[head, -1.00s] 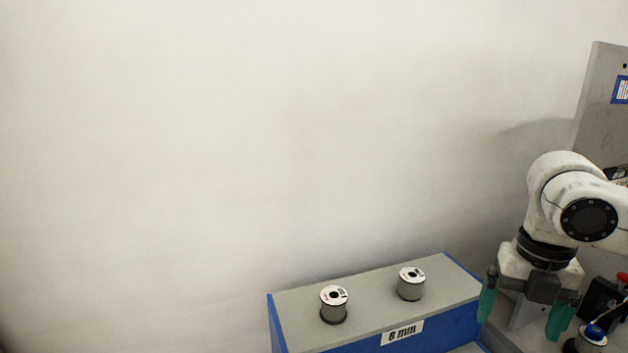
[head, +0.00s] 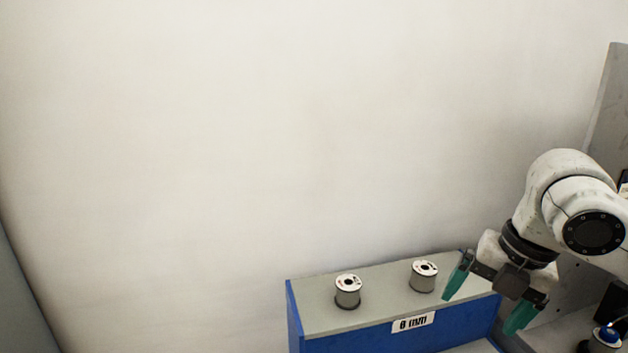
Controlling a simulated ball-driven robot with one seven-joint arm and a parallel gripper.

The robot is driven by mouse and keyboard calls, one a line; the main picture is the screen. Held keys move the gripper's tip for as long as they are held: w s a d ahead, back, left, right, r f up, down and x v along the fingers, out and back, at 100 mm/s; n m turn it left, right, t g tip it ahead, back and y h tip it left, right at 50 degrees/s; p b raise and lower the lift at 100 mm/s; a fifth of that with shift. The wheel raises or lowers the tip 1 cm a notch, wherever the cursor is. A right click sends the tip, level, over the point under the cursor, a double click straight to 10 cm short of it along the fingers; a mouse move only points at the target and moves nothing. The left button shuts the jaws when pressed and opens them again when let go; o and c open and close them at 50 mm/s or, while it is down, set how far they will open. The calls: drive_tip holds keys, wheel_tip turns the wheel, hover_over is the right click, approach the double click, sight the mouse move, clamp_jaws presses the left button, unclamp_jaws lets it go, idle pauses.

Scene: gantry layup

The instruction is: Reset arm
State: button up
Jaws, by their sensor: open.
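My gripper (head: 489,302) is at the lower right of the head view, on the end of my white arm. Its two green fingers are spread wide with nothing between them. It is tilted, with the fingers pointing down and to the left. The left finger appears just right of the right-hand spool (head: 423,277), in front of the right end of the blue and grey stand (head: 385,297). I cannot tell whether it touches the stand.
A blue-topped item (head: 606,336) is at the lower right, beside a grey panel (head: 606,120). A bare pale wall (head: 220,150) fills the left and middle.

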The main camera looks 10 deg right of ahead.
drive_tip(key=w+a+m+t+y, duration=0.4)
drive_tip(key=w+a+m, duration=0.2)
drive_tip(key=a, duration=0.6)
drive_tip(key=s+a+f+m+t, duration=0.1)
drive_tip(key=s+a+f+m, duration=0.15)
drive_tip(key=f+m, duration=0.7)
drive_tip(key=s+f+m+g+h, duration=0.2)
drive_tip(key=s+f+m, duration=0.5)
drive_tip(key=s+f, duration=0.6)
drive_tip(key=s+d+f+m+g+h, duration=0.1)
drive_tip(key=s+d+f+m+g, duration=0.1)
drive_tip(key=s+d+f, duration=0.2)
drive_tip(key=s+d+f+m+g+h, duration=0.2)
drive_tip(key=s+f, duration=0.5)
drive_tip(key=s, duration=0.4)
drive_tip(key=shift+d+m, duration=0.45)
drive_tip(key=shift+d, duration=0.45)
